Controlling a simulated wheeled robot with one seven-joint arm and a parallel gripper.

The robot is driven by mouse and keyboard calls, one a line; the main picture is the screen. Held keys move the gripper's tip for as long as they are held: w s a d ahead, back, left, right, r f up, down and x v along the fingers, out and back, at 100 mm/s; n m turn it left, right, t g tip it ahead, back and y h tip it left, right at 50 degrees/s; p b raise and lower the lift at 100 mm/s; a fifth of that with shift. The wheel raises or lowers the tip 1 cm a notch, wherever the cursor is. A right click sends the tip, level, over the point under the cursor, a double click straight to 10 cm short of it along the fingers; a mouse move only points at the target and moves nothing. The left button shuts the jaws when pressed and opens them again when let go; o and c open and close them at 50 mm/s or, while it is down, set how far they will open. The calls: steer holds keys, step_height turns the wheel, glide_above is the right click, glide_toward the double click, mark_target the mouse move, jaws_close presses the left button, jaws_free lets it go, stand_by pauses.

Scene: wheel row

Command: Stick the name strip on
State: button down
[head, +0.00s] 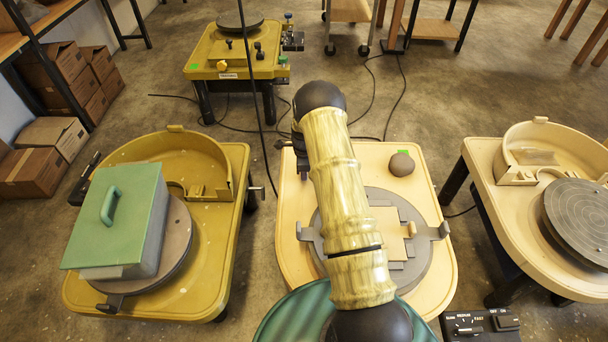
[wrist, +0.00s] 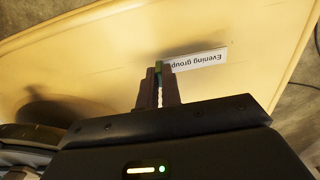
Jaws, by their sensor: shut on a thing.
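The name strip (wrist: 200,60) is white, with "Evening group" reading upside down in the wrist view. My gripper (wrist: 160,72) is shut on it at one end, and the strip sticks out to the right of the fingers. A small green piece shows at the fingertips. Behind the strip is a cream surface (wrist: 90,50) with a blurred shadow; I cannot tell whether the strip touches it.
The middle wheel carries a brown lump (head: 401,165) beside a green mark (head: 402,152). A mustard wheel (head: 235,290) with a green-lidded box (head: 115,215) stands left, another cream wheel (head: 490,180) right. A mustard wheel (head: 205,60) stands behind, with cables on the floor.

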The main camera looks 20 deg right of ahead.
steer(key=shift+r+p, duration=2.2)
steer(key=shift+r, duration=1)
steer(key=shift+r+p, duration=0.3)
steer(key=shift+p, duration=0.05)
steer(key=s+a+r+n+p, duration=0.4)
steer(key=r+n+p, duration=0.3)
steer(key=r+p, duration=0.7)
steer(key=s+a+r+n+p, duration=0.4)
steer(key=r+n+p, duration=0.4)
steer(key=r+p, duration=0.7)
steer(key=s+a+r+n+p, duration=0.4)
steer(key=r+n+p, duration=0.3)
steer(key=r+p, duration=0.7)
steer(key=shift+s+a+r+n+p, duration=0.2)
steer(key=shift+s+a+n+p, duration=0.2)
steer(key=shift+s, duration=0.4)
